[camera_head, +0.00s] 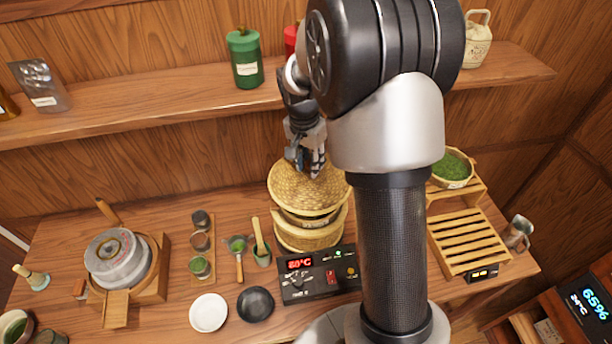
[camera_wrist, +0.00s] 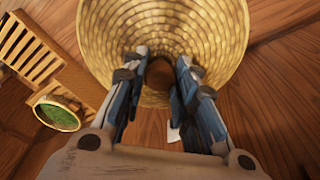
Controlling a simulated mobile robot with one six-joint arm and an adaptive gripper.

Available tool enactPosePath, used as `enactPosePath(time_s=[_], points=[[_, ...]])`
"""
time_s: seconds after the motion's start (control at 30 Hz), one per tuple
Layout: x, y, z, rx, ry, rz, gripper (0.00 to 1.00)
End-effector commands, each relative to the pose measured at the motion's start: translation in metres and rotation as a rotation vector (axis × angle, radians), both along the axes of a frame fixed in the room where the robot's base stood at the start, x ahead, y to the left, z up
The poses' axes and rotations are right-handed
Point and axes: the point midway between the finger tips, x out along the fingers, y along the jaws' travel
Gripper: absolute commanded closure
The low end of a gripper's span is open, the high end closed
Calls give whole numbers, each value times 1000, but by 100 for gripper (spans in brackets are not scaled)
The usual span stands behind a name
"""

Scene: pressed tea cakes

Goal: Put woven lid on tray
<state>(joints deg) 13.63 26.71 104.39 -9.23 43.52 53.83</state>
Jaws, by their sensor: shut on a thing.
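The woven lid (camera_head: 300,190) is a round, domed straw-coloured cover with a dark knob. My gripper (camera_head: 312,168) is shut on its knob, which shows between the fingers (camera_wrist: 159,75) in the wrist view. The lid (camera_wrist: 205,35) fills the upper middle of that view. In the head view the lid appears over the round woven tray (camera_head: 308,218), which is part of a steamer stack. The lid hides most of the tray's top. I cannot tell whether lid and tray touch.
A heater control box (camera_head: 318,275) sits in front of the stack. Cups and a whisk stand left of it, with a white dish (camera_head: 209,312) and a black dish (camera_head: 255,304). A slatted rack (camera_head: 468,240) and green tea basket (camera_head: 452,168) are at right. A shelf (camera_head: 150,100) runs behind.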

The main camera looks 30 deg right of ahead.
Motion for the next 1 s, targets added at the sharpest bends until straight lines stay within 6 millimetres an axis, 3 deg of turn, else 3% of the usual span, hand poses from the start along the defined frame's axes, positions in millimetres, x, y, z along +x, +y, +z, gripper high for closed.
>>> enactPosePath(time_s=[0.4,1.0], points=[[0,0,-44,0,-1,1,100],[1,0,-56,0,-2,0,100]])
